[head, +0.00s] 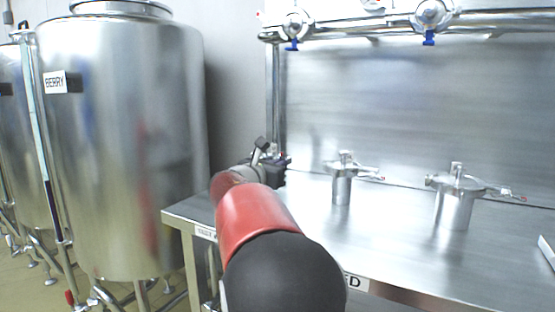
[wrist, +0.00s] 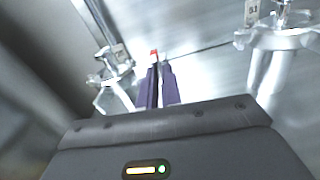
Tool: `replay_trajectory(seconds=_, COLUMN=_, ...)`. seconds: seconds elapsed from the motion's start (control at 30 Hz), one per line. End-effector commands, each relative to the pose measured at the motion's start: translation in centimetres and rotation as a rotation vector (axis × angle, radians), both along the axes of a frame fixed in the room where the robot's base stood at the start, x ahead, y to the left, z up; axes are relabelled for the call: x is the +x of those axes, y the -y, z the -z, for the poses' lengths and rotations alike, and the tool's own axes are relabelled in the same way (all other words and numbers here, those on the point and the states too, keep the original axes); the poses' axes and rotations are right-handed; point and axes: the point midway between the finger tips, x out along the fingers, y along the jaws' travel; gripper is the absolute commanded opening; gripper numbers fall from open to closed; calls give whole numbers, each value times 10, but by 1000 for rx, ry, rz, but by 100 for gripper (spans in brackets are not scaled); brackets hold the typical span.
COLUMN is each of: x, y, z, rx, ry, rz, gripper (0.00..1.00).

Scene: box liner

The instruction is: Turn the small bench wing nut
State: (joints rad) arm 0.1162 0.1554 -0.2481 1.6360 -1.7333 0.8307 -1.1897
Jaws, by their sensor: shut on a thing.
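My gripper (wrist: 159,66) shows in the wrist view, its two purple fingers close together. They are shut on the wing nut (wrist: 153,52), of which only a red tip shows just past the fingertips. A small metal clamp fitting with a tag (wrist: 115,70) is just left of the fingers. In the head view my red and black arm reaches to the left end of the bench (head: 310,235). It hides most of what is at the fingertips there.
In the head view, a small lidded vessel (head: 342,187) and a larger one (head: 455,208) stand on the bench, right of my arm. Both have red-tipped clamps. A large steel tank (head: 110,140) is close on the left. Pipes with blue-handled valves (head: 429,38) run above.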

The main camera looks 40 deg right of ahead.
Motion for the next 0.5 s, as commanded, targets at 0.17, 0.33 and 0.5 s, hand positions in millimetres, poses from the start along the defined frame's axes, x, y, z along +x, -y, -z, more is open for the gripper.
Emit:
replay_trajectory(seconds=0.17, x=0, y=0, z=0, rx=-36, ry=-93, rz=0, gripper=0)
replay_trajectory(seconds=0.33, x=0, y=0, z=0, rx=-60, ry=-147, rz=0, gripper=0)
replay_trajectory(seconds=0.5, x=0, y=0, z=1, rx=-71, ry=-174, rz=0, gripper=0)
